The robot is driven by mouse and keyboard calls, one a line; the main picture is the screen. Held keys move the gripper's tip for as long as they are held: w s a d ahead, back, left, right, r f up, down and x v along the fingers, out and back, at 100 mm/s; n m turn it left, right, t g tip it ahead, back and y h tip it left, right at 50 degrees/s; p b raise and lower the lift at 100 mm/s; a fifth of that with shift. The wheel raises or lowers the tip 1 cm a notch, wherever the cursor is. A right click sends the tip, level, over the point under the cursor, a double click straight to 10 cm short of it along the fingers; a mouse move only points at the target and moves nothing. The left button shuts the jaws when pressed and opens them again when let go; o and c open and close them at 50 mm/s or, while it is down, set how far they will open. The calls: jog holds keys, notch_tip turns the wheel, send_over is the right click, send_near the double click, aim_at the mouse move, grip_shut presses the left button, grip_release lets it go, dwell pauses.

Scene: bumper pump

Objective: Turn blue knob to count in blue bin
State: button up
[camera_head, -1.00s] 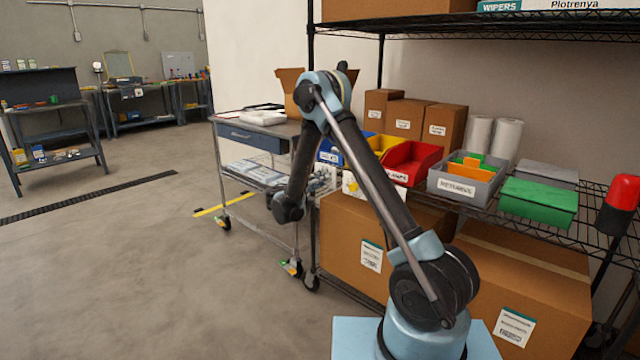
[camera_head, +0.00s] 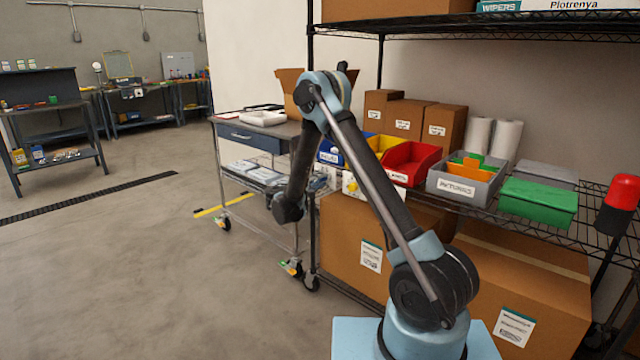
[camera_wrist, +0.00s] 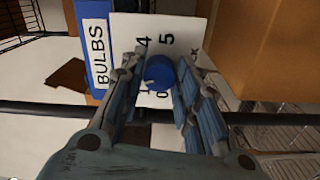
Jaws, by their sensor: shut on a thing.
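The blue knob (camera_wrist: 158,72) sits on a white dial plate (camera_wrist: 195,30) in the wrist view. The digits 4 and 5 show above it; others below are partly covered. A small pale mark shows at the knob's lower left, but I cannot tell which number it points to. My gripper (camera_wrist: 158,70) is shut on the knob, one finger on each side. The blue bin (camera_wrist: 99,45), labelled BULBS, is left of the plate. In the head view the blue bin (camera_head: 328,153) is partly behind my arm; its contents are hidden, and so is the knob.
A yellow bin (camera_head: 379,143), a red bin (camera_head: 413,160) and a grey bin (camera_head: 485,196) stand right of the blue bin on the wire shelf. A cardboard box (camera_wrist: 251,50) rises at the right in the wrist view. A cart (camera_head: 247,135) stands left; the floor before it is clear.

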jog(key=shift+a, duration=0.1)
jog(key=o, duration=1.1)
jog(key=shift+c, duration=0.2)
jog(key=v, duration=1.1)
jog(key=shift+s+a, duration=0.3)
